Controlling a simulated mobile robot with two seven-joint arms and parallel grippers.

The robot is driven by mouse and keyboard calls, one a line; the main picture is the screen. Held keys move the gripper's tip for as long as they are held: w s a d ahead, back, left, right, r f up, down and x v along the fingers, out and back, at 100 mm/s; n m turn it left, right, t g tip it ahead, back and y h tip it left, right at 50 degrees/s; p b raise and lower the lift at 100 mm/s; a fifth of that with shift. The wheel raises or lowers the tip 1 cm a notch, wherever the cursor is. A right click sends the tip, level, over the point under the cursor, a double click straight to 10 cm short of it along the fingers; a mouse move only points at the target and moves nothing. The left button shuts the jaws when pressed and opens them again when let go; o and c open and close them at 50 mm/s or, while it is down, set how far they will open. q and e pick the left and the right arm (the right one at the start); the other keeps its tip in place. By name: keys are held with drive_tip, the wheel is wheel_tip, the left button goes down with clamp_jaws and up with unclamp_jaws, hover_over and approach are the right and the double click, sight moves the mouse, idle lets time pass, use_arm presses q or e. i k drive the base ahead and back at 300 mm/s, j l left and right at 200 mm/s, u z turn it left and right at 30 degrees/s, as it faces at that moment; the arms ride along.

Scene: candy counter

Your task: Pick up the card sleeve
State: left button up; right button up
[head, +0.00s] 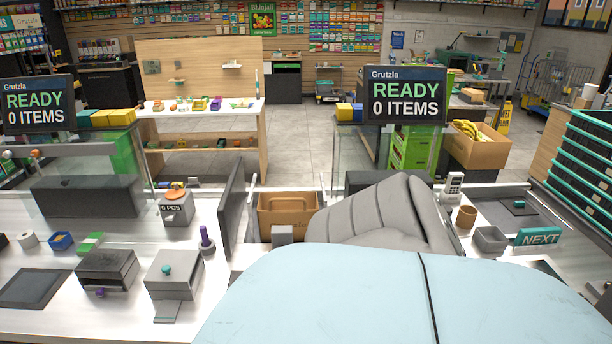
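I cannot pick out the card sleeve with certainty in the head view. A small flat green and pale item (90,243) lies on the left counter (222,292), behind a dark grey box; I cannot tell whether it is the sleeve. Neither of my grippers shows in the head view. A large pale blue shape and a grey ribbed form fill the lower middle and hide part of the counter.
A cardboard box (287,212) stands mid-counter. A NEXT sign (538,237) stands right.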

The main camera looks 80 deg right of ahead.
sight(466, 217)
drive_tip(key=z, duration=3.6)
drive_tip(key=l+u, duration=0.1)
drive_tip(key=u, duration=0.3)
drive_tip(key=l+u, duration=0.1)
drive_tip(key=u, duration=0.25)
drive_tip(key=l+u, duration=0.15)
drive_tip(key=u, duration=0.25)
drive_tip(key=l+u, duration=0.35)
drive_tip(key=l, duration=0.15)
drive_tip(key=l+u, duration=0.35)
drive_tip(key=l, duration=0.15)
